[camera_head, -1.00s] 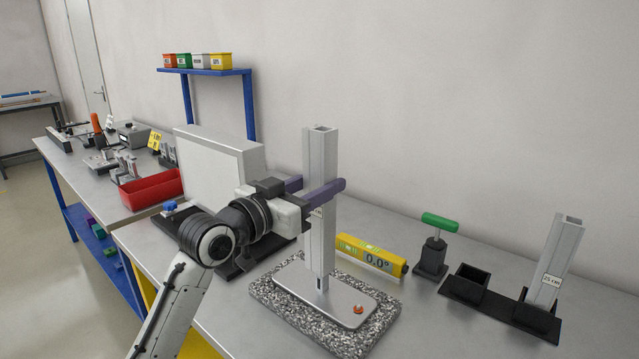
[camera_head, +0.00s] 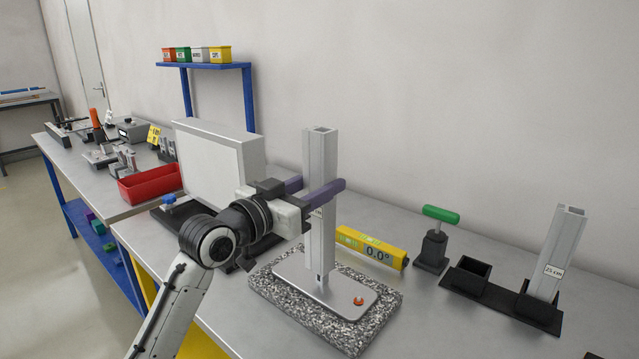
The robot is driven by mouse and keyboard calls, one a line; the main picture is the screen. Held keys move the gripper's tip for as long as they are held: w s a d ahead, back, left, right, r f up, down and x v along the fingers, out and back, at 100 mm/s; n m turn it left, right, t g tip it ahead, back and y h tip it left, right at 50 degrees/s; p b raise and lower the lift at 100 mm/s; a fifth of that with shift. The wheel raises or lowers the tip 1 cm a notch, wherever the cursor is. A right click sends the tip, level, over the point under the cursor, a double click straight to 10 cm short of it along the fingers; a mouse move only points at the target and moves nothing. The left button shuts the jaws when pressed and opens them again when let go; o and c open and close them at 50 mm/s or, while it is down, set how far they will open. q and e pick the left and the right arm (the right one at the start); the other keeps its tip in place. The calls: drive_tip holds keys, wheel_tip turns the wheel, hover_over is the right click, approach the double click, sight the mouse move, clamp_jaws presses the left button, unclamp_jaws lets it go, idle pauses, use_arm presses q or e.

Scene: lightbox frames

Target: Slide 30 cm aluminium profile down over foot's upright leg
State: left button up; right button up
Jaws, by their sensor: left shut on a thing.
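The aluminium profile (camera_head: 320,165) stands upright in the middle of the view. My left gripper (camera_head: 312,197) is shut on it around its middle, with purple-grey fingers on either side, and partly covers its label. The foot (camera_head: 338,298) is a flat silver plate with an orange-red knob near its front right corner. The profile's lower end is at the foot, where the upright leg stands. A small dark opening shows low on its face. Whether the end touches the plate, I cannot tell; the leg is mostly hidden. My right gripper is not in view.
The foot rests on a speckled granite slab (camera_head: 275,300). Behind it lies a yellow level (camera_head: 358,240) reading 0.0°. To the right are a green-handled tool (camera_head: 434,245) and a black holder (camera_head: 478,294) with a 25 cm profile (camera_head: 557,262). A white panel (camera_head: 205,165) stands at left.

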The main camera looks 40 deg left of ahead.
use_arm(q)
drive_tip(key=shift+f+b, duration=1.1)
drive_tip(key=shift+f, duration=0.6)
drive_tip(key=o, duration=1.3)
drive_tip(key=s, duration=0.3)
drive_tip(key=s+b, duration=0.1)
drive_tip(key=s, duration=0.6)
drive_tip(key=shift+s+a, duration=0.15)
drive_tip(key=shift+a, duration=0.2)
